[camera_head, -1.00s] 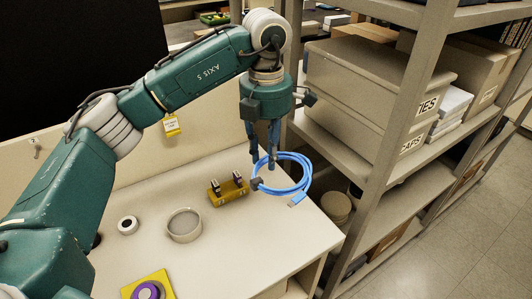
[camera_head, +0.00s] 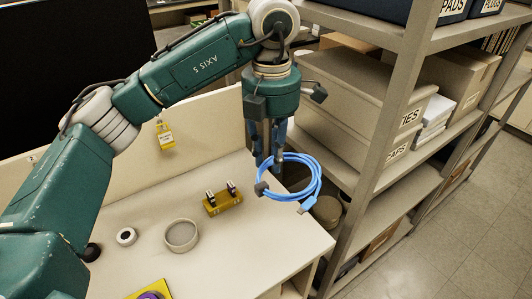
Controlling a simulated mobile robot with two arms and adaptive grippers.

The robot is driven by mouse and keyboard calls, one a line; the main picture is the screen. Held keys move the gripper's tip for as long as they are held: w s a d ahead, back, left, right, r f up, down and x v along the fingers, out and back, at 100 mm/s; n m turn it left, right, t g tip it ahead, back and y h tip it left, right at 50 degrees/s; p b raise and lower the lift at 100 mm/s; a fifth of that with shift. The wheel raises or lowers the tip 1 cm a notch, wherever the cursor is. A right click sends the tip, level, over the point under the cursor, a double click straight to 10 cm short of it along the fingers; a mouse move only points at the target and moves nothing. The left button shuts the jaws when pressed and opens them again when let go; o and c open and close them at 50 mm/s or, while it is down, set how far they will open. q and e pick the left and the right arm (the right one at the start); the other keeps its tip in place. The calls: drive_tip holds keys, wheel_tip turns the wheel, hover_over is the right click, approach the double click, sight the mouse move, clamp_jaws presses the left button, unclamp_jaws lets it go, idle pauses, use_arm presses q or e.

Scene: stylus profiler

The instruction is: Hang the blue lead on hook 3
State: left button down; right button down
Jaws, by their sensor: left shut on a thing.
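The blue lead (camera_head: 318,183) is a coiled loop with a dark clip or tie at its left and a light plug end hanging at the lower right. My left gripper (camera_head: 269,160) points down and is shut on the lead's coil at its left side. The lead is held near the right end of the white bench (camera_head: 240,244). My right gripper does not show. No numbered hook can be made out in this view.
A yellow block with two dark upright parts (camera_head: 223,199) stands on the bench. A round grey dish (camera_head: 181,235) and a small white ring (camera_head: 126,236) lie left of it. A metal shelf unit (camera_head: 397,110) with boxes stands close on the right.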

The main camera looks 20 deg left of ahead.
sight(253, 180)
use_arm(q)
drive_tip(key=r+p, duration=0.1)
drive_tip(key=s+d+r+p, duration=0.1)
drive_tip(key=r, duration=0.1)
drive_tip(key=s+d+r+p, duration=0.1)
drive_tip(key=shift+d+r, duration=0.25)
drive_tip(key=shift+r, duration=0.05)
idle(0.4)
drive_tip(key=s+a+f+m, duration=0.1)
drive_tip(key=f+m, duration=0.1)
drive_tip(key=m, duration=0.2)
drive_tip(key=s+a+f+m, duration=0.1)
drive_tip(key=s+f+m, duration=0.1)
drive_tip(key=m, duration=0.3)
drive_tip(key=s+a+f+m, duration=0.1)
drive_tip(key=a+f+m, duration=0.1)
drive_tip(key=m, duration=0.2)
drive_tip(key=shift+s+f, duration=0.1)
drive_tip(key=shift+s, duration=0.05)
drive_tip(key=s+a+f+m, duration=0.2)
drive_tip(key=s+f+m, duration=0.3)
drive_tip(key=m, duration=1)
drive_tip(key=shift+s+a+f, duration=0.3)
drive_tip(key=shift+s+a, duration=0.1)
drive_tip(key=shift+s, duration=0.95)
